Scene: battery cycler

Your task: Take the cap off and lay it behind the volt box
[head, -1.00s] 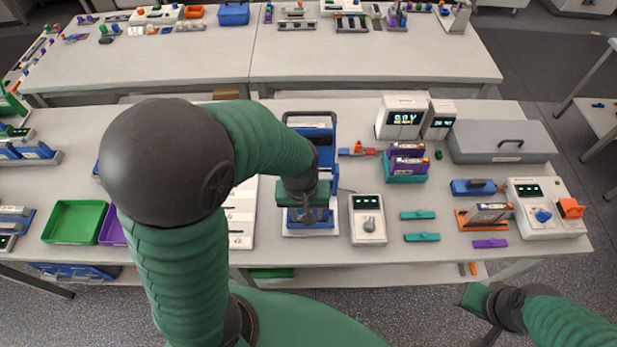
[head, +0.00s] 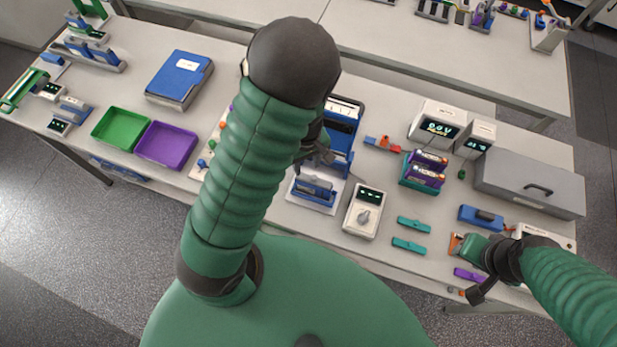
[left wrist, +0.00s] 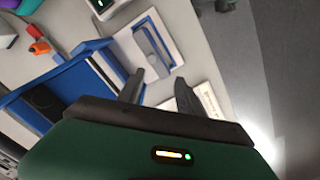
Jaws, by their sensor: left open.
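The volt box (head: 438,125), white with a lit voltage display, stands toward the back right of the bench. I cannot tell for certain which part is the cap. A blue handled piece (head: 315,190) sits on a white base in front of a blue upright fixture (head: 340,125); the left wrist view also shows this piece (left wrist: 152,45). My left gripper (head: 318,153) is beside the fixture, partly behind my arm. In the left wrist view its two fingers (left wrist: 158,92) are apart with nothing between them. My right gripper (head: 468,268) is over the front right; its opening is unclear.
A white meter with a knob (head: 363,210) and two teal bars (head: 411,233) lie to the right. A purple battery rack (head: 424,168) and a grey case (head: 530,182) stand near the volt box. Green (head: 121,128) and purple (head: 166,146) trays are at left.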

